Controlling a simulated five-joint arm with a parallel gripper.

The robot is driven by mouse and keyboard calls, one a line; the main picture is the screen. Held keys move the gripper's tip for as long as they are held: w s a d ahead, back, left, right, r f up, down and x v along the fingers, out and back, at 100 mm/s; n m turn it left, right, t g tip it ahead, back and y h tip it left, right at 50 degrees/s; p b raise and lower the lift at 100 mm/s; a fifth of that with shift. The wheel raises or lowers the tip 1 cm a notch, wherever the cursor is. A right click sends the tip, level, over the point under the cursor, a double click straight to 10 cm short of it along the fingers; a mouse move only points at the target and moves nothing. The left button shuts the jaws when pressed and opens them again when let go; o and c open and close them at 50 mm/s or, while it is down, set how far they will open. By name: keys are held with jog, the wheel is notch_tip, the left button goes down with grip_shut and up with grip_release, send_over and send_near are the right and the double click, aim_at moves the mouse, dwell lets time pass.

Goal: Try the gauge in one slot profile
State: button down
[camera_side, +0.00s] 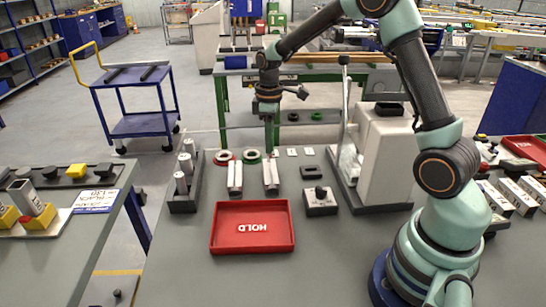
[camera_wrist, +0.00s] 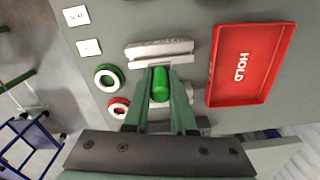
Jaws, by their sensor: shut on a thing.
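My gripper (camera_wrist: 160,85) is shut on a green, round-ended gauge (camera_wrist: 160,88) in the wrist view. In the side view my gripper (camera_side: 269,146) points down at the far end of the right silver slot profile (camera_side: 271,178); the gauge cannot be made out there. That profile also shows in the wrist view (camera_wrist: 160,50), just ahead of the fingertips. A second, left profile (camera_side: 235,179) lies parallel to it, and in the wrist view it is partly hidden by my fingers. I cannot tell whether the gauge touches either profile.
A red HOLD tray (camera_side: 252,245) lies in front of the profiles. A green ring (camera_side: 252,157) and a red ring (camera_side: 224,157) lie behind them. A dark rack with grey cylinders (camera_side: 183,203) stands left, a knobbed block (camera_side: 320,209) right. The table's front left is bare.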

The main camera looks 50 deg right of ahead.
jog(key=shift+f, duration=0.1)
send_over(270, 175)
jog(key=shift+f, duration=2.15)
jog(key=shift+f, duration=0.95)
dwell(1.2)
jog(key=shift+r, duration=0.1)
jog(key=shift+w+d+r, duration=0.1)
jog(key=shift+r, duration=2.4)
